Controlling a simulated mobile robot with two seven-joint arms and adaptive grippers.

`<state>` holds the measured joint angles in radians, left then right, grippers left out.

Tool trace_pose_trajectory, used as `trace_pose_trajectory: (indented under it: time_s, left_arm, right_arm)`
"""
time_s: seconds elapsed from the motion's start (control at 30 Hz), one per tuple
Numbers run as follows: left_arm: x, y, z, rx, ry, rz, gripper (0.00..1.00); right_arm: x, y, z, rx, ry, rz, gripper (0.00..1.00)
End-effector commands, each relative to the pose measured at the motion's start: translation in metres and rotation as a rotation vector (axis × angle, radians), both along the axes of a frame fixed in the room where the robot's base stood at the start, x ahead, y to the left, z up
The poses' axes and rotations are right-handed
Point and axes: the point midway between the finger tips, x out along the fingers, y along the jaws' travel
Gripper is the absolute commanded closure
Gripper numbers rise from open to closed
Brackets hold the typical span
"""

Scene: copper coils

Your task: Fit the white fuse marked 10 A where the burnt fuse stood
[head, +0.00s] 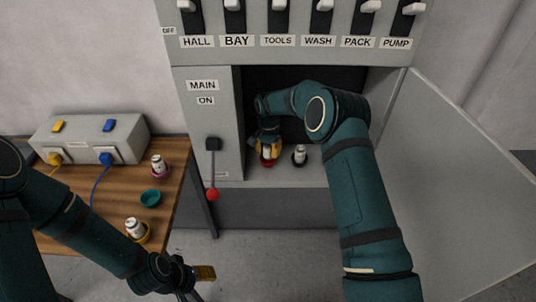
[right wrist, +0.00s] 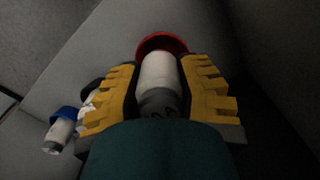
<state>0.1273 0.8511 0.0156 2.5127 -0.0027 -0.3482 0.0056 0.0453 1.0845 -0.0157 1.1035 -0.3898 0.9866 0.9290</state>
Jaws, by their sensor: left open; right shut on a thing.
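My right gripper (head: 266,146) is inside the open compartment of the grey cabinet. It is shut on a white fuse (head: 266,153) whose lower end is at a red ring (head: 268,162). In the right wrist view the yellow fingers (right wrist: 160,95) flank this white fuse (right wrist: 160,75), with the red ring (right wrist: 162,43) at its far end. Its marking is not legible, and I cannot tell whether it is seated. My left gripper (head: 204,284) is open and empty, low in the head view, in front of the table.
A fuse with a dark base (head: 300,156) stands right of the held one. A blue-ended fuse (right wrist: 60,130) shows in the wrist view. The wooden table (head: 118,185) bears two white fuses (head: 158,166) (head: 136,228) and a teal cup (head: 151,198). The red-knobbed main lever (head: 212,170) and open door (head: 455,170) flank the compartment.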

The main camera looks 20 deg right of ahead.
Motion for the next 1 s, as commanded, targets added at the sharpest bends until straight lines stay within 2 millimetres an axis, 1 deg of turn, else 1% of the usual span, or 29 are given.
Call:
trace_pose_trajectory:
  time_s: [0.03, 0.13, 0.4, 0.83, 0.93, 0.97, 1.0]
  left_arm:
    - [0.001, 0.000, -0.003, 0.000, -0.001, 0.000, 0.39]
    - [0.001, 0.000, -0.006, 0.000, -0.003, 0.001, 0.39]
    - [0.001, 0.000, -0.005, 0.000, -0.003, 0.001, 0.39]
    - [0.003, 0.000, -0.015, 0.001, -0.007, 0.002, 0.39]
    - [0.003, 0.000, -0.015, 0.001, -0.008, 0.002, 0.39]
    - [0.003, 0.000, -0.015, 0.001, -0.008, 0.002, 0.39]
    - [0.003, 0.000, -0.015, 0.001, -0.008, 0.002, 0.39]
  right_arm:
    - [0.000, 0.000, -0.011, 0.001, 0.002, 0.000, 1.00]
    - [0.003, -0.001, -0.021, 0.001, -0.001, -0.001, 1.00]
    - [0.004, -0.001, -0.021, 0.000, -0.001, 0.000, 1.00]
    - [0.004, 0.000, -0.034, 0.000, 0.000, 0.000, 1.00]
    - [0.003, 0.000, -0.035, 0.000, 0.001, 0.000, 1.00]
    - [0.003, 0.000, -0.035, 0.001, 0.002, 0.000, 0.56]
    - [0.003, 0.000, -0.036, 0.001, 0.004, 0.000, 0.42]
